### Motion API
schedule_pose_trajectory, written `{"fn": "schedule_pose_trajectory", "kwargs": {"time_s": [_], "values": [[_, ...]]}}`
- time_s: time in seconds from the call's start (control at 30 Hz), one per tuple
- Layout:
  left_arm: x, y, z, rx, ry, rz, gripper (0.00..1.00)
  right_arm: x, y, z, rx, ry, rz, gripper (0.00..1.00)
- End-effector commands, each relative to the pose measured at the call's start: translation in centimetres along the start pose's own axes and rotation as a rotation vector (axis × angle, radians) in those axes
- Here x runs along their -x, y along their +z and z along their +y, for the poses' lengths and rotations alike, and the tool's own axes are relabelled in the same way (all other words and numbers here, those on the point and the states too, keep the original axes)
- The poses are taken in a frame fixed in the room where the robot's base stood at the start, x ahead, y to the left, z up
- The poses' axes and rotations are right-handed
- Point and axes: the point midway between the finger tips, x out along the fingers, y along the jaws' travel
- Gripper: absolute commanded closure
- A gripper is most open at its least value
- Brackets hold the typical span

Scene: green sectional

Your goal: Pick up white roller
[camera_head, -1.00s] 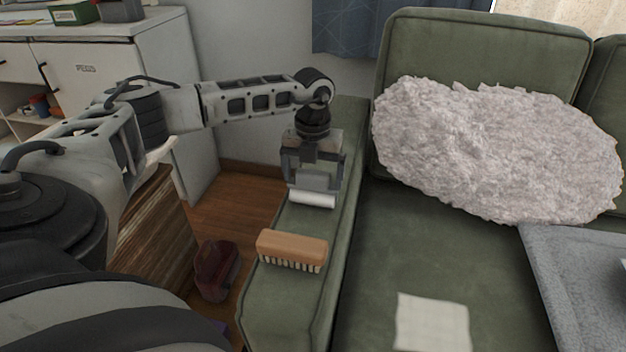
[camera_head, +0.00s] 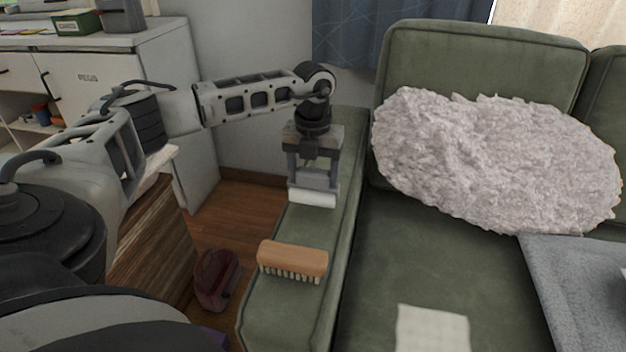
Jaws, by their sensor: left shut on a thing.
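The white roller (camera_head: 313,198) is at the sofa's left armrest, behind the brush. Its white cylinder shows below a grey upper part (camera_head: 315,179) that sits between the fingers of my left gripper (camera_head: 314,180). My left gripper points down and is shut on the roller. I cannot tell whether the roller still touches the armrest (camera_head: 291,312). My right gripper is not in view.
A wooden brush (camera_head: 292,258) lies on the armrest in front of the roller. A dark red bag (camera_head: 217,280) is on the floor.

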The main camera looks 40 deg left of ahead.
Motion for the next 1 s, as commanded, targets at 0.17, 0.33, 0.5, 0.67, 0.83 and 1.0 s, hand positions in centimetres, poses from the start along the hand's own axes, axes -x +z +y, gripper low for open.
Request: {"fn": "schedule_pose_trajectory", "kwargs": {"time_s": [0.17, 0.33, 0.5, 0.67, 0.83, 1.0], "values": [[3.8, -2.3, -2.2, -0.009, -0.004, -0.004, 0.57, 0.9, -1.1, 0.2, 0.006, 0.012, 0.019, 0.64], [6.6, -4.9, -4.6, -0.010, -0.002, -0.001, 0.57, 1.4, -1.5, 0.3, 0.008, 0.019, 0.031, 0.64], [8.1, -7.6, -7.0, -0.009, -0.002, -0.001, 0.57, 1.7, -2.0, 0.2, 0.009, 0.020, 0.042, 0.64], [9.1, -9.2, -8.4, -0.005, -0.001, -0.001, 0.57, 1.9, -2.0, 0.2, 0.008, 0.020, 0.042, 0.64], [9.6, -10.1, -9.2, -0.003, -0.001, 0.000, 0.57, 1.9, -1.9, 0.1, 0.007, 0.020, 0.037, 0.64], [9.7, -10.3, -9.4, -0.001, 0.000, 0.000, 0.57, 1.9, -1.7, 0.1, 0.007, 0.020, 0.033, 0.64]]}}
